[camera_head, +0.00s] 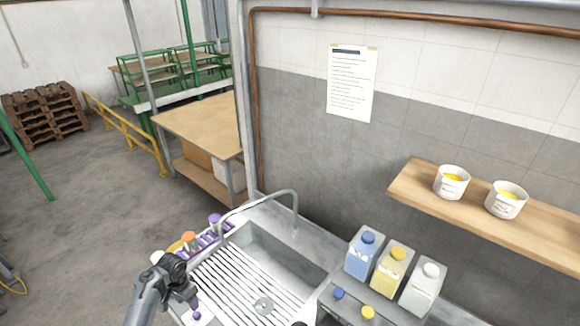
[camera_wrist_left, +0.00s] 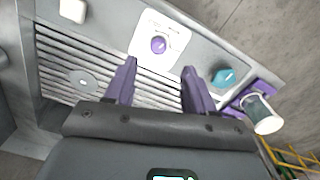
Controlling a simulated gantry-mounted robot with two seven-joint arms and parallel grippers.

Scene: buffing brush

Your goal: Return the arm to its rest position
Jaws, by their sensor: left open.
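My left gripper (camera_head: 187,293) is at the lower left of the head view, over the near left corner of the sink unit; its fingertips are hard to make out there. In the left wrist view, the two purple fingers of my left gripper (camera_wrist_left: 158,85) stand wide apart with nothing between them. Past the fingertips lies a white plate with a purple knob (camera_wrist_left: 158,45). A teal piece (camera_wrist_left: 228,77) lies just right of the right finger. My right gripper does not show.
The sink (camera_head: 285,262) has a slatted drainboard and an arched tap (camera_head: 296,212). A purple rack (camera_head: 212,240) stands along its left edge. Blue (camera_head: 362,258), yellow (camera_head: 390,272) and white (camera_head: 424,291) cartons stand right. A wall shelf (camera_head: 415,180) holds two white tubs. Open floor lies left.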

